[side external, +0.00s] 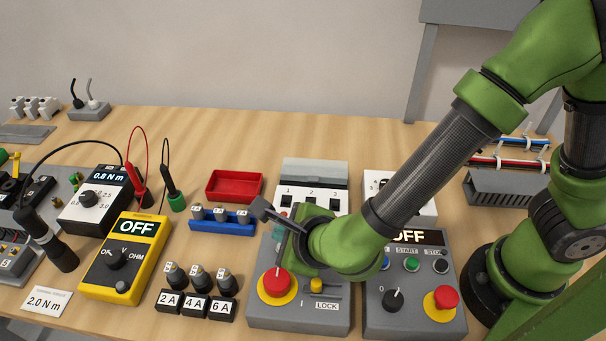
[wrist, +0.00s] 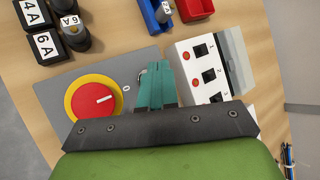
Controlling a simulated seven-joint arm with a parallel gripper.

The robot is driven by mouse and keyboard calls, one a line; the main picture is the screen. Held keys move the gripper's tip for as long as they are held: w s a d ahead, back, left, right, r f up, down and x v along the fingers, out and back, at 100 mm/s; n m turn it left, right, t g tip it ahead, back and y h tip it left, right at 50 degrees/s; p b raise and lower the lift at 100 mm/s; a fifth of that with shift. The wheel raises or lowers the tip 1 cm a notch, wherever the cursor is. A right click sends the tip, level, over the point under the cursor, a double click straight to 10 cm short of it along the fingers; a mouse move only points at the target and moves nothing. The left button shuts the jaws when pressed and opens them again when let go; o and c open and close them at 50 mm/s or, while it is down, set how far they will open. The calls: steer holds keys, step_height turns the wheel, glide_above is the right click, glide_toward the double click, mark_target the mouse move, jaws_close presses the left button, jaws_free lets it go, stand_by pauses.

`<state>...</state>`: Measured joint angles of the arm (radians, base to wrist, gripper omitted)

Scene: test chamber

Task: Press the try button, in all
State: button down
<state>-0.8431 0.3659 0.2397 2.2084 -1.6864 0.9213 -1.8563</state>
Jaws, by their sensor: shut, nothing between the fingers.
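My gripper (side external: 284,218) is over the back of a grey switch box (side external: 325,320) with a red rotary knob (side external: 276,283) on a yellow disc. In the wrist view its teal fingers (wrist: 155,72) are together and empty, between the red knob (wrist: 98,99) and the white numbered box (wrist: 182,55). A second grey box (side external: 415,320) has an OFF display, a blue button (side external: 385,263), a green button (side external: 411,264) under START and a dark button (side external: 440,266) under STOP. No try label is readable; my arm hides part of this box's top.
A red emergency knob (side external: 445,298) and a black selector (side external: 394,299) sit on the second box. A yellow meter (side external: 125,262), fuse plugs (side external: 198,282), a blue rack (side external: 222,222) and a red tray (side external: 234,187) stand to the left. The table's back middle is clear.

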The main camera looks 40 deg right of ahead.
steer(key=shift+f, duration=0.45)
steer(key=shift+f, duration=0.5)
stand_by(0.7)
steer(key=shift+r, duration=0.95)
steer(key=shift+r, duration=2.5)
